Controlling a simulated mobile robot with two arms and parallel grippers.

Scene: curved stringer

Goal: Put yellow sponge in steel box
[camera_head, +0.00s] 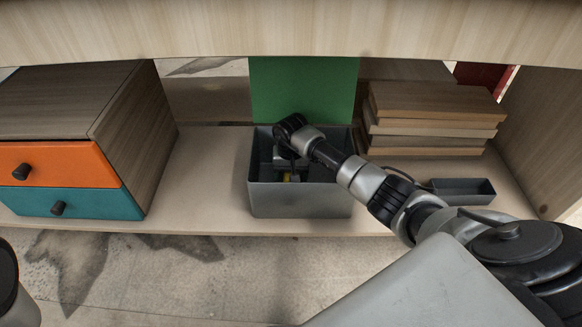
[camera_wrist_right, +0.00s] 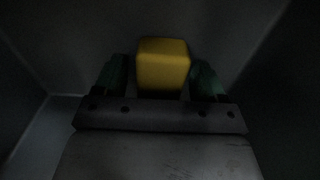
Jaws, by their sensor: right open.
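The grey steel box (camera_head: 300,200) stands open-topped on the shelf in the middle of the head view. My right arm reaches down into it. The yellow sponge (camera_wrist_right: 162,63) shows in the right wrist view between the two fingers of my right gripper (camera_wrist_right: 160,80), inside the dark box. The fingers are open, with narrow gaps visible beside the sponge. I cannot tell whether the sponge touches the box floor. My left gripper is out of view.
A drawer unit with an orange drawer (camera_head: 56,163) and a teal drawer stands at the left. A green panel (camera_head: 302,88) is behind the box. Stacked wooden boards (camera_head: 430,115) and a small grey tray (camera_head: 462,188) are to the right. The upper board (camera_head: 290,28) overhangs.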

